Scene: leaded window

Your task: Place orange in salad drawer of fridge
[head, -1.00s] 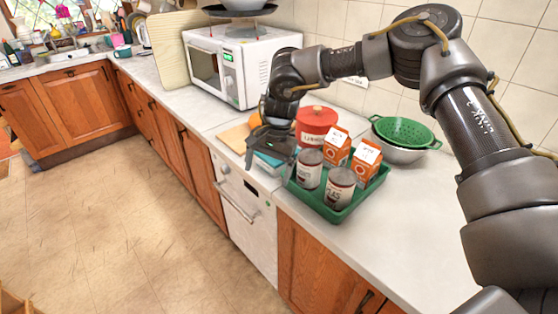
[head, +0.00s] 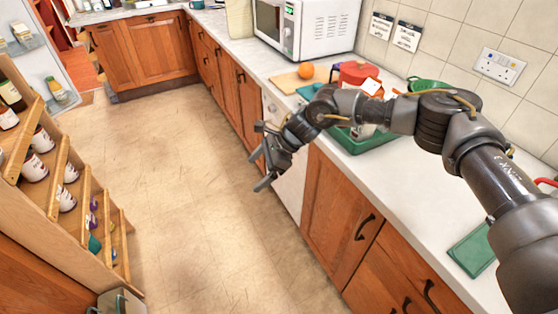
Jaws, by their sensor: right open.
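The orange (head: 306,71) sits on a wooden board (head: 288,81) on the counter, left of the red lidded pot. My right gripper (head: 259,169) is open and empty. It hangs in front of the counter's front edge, nearer to me than the orange and apart from it. A pale open door with bins (head: 62,75) at the upper left looks like the fridge door. The salad drawer does not show. My left gripper is out of view.
A green tray (head: 371,144) with goods lies partly behind my right arm. A microwave (head: 318,28) stands at the back. A wooden rack (head: 62,185) with several jars stands at the left. The floor (head: 185,165) between rack and counter is clear.

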